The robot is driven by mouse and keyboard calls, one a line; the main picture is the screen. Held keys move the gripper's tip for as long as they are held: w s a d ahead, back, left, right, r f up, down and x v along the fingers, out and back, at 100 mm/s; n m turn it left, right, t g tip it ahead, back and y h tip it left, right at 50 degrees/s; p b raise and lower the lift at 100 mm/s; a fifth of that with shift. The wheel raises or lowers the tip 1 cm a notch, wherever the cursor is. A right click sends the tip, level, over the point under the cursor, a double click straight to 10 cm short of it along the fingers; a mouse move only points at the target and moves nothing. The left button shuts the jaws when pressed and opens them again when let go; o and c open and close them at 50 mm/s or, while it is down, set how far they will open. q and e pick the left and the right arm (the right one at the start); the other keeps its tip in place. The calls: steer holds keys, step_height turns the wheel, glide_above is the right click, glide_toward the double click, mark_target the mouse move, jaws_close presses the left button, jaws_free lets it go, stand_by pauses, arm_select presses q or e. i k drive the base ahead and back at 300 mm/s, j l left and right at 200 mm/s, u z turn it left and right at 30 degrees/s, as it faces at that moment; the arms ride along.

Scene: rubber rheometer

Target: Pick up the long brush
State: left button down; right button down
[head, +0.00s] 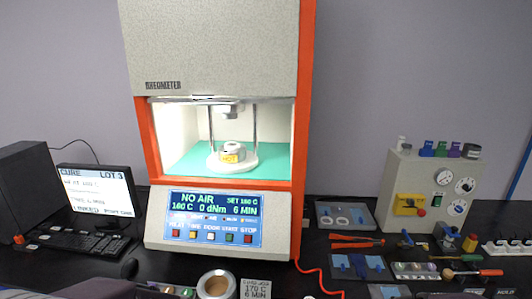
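Neither gripper's fingers show. A dark rounded shape at the lower left may be part of my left arm.
The orange-framed rheometer (228,65) stands in the middle with its chamber open. A monitor (97,193) is at left. The grey control box (432,190), a tray (345,215), orange-handled tool (357,241), blue pads and a sample strip (414,270) crowd the right.

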mark_target(447, 275)
steer(key=z, duration=1.65)
